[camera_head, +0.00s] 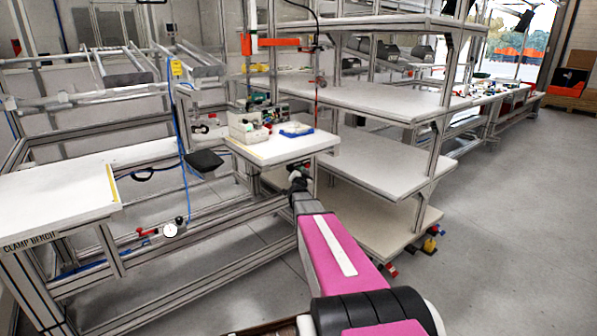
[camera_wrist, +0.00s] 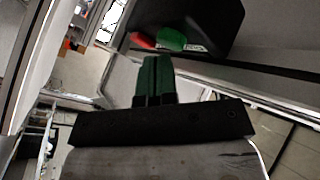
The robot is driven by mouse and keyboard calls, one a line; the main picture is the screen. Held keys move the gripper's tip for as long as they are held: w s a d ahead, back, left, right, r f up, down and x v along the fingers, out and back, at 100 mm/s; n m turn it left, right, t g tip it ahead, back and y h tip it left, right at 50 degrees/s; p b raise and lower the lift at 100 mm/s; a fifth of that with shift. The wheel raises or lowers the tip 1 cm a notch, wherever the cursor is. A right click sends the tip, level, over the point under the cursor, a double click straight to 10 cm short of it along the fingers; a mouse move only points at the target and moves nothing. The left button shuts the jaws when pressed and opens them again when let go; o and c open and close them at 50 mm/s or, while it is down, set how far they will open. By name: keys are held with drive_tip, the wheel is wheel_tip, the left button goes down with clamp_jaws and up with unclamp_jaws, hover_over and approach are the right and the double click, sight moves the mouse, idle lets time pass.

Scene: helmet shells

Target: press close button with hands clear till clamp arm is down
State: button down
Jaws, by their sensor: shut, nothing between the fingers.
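In the wrist view a black box (camera_wrist: 205,22) carries a red button (camera_wrist: 143,40) and a green button (camera_wrist: 172,39). I cannot read which one is the close button. My gripper (camera_wrist: 157,59) is shut and empty, its green fingers together. The fingertips are just below the green button in the picture; I cannot tell if they touch it. In the head view my gripper (camera_head: 298,178) is small and dark at the end of my arm, in front of a small white table. The labelled clamp bench (camera_head: 55,200) stands at the left. I cannot make out the clamp arm.
The small white table (camera_head: 270,157) holds a beige bin (camera_head: 243,133) and a blue tray (camera_head: 296,130). A shelf rack (camera_head: 385,165) stands right of my arm. A blue cable (camera_head: 183,130) hangs at the left. Open floor (camera_head: 500,230) lies at the right.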

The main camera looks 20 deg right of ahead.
drive_tip(key=shift+s+d, duration=0.15)
drive_tip(key=shift+s, duration=0.35)
drive_tip(key=s, duration=0.1)
drive_tip(key=s+d, duration=0.1)
drive_tip(key=s, duration=0.2)
drive_tip(key=shift+s+d, duration=0.35)
idle(0.6)
drive_tip(key=s+a+f+n+g+y, duration=0.4)
drive_tip(key=s+a+f, duration=0.1)
drive_tip(key=a, duration=0.3)
drive_tip(key=s+a+f+n+g+y, duration=0.3)
drive_tip(key=s+a+f+n+y, duration=0.15)
drive_tip(key=a, duration=0.35)
drive_tip(key=s+a+f+n+g, duration=0.1)
drive_tip(key=s+a+g, duration=0.1)
drive_tip(key=s, duration=0.5)
drive_tip(key=s+a+f+n+g, duration=0.1)
drive_tip(key=s+a+f+g, duration=0.1)
drive_tip(key=s+g, duration=0.3)
drive_tip(key=s+a+f+n+g, duration=0.2)
drive_tip(key=s+a+g, duration=0.1)
drive_tip(key=s, duration=0.7)
drive_tip(key=shift+s+a+f+g, duration=0.15)
drive_tip(key=shift+a+g, duration=0.25)
drive_tip(key=shift+a, duration=0.05)
